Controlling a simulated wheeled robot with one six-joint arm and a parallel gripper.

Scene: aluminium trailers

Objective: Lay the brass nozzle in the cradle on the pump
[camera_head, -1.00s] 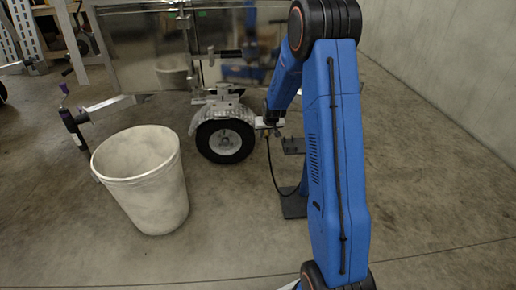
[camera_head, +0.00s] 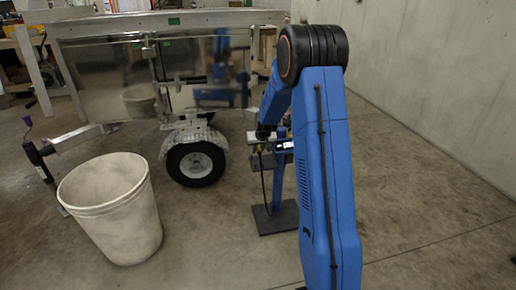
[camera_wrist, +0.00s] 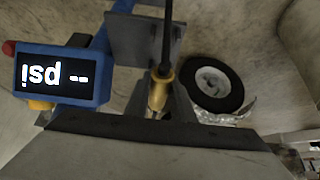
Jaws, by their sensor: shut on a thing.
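The brass nozzle (camera_wrist: 161,82) shows in the wrist view with a black hose running up from it. My gripper (camera_wrist: 160,104) is shut on the nozzle, its dark fingers on either side. The pump is a blue stand with a lit display (camera_wrist: 52,76) reading "psi" upside down; in the head view the pump (camera_head: 284,146) stands on a dark base plate. The grey cradle bracket (camera_wrist: 133,38) is close beside the nozzle in the wrist view. I cannot tell whether they touch. In the head view my arm hides part of the pump and the gripper is small.
A whitish bucket (camera_head: 112,215) stands at the left. A trailer wheel (camera_head: 195,163) under a metal fender is left of the pump, below a shiny trailer side (camera_head: 110,75). A concrete wall (camera_head: 430,80) is at the right. Open floor lies in front.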

